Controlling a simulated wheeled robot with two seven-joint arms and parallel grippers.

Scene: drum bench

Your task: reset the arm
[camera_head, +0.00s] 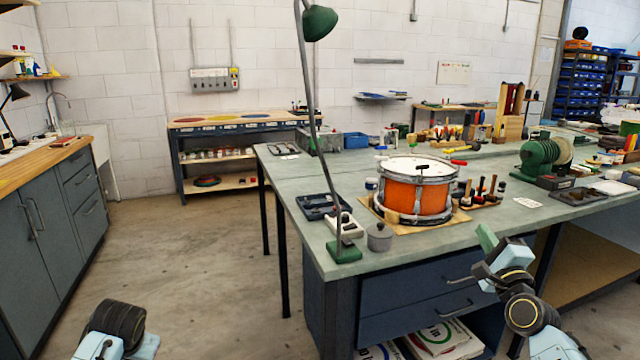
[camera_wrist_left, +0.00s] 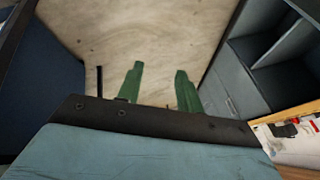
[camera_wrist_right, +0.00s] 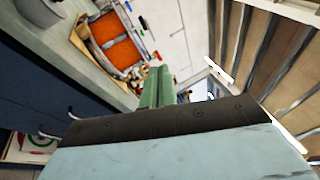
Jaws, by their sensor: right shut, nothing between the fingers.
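My right arm (camera_head: 525,310) comes in at the lower right of the head view, in front of the bench. Its right gripper (camera_head: 487,240) is near the bench's front edge. In the right wrist view the green fingers (camera_wrist_right: 156,86) are together with nothing between them. My left arm (camera_head: 115,325) shows only in part at the lower left of the head view, over the floor; its fingers are out of that view. In the left wrist view my left gripper (camera_wrist_left: 159,84) has its two green fingers apart and empty, with bare floor beyond.
An orange drum (camera_head: 415,200) stands on a board on the green-topped bench (camera_head: 300,185). The concrete floor (camera_head: 200,250) at left is clear.

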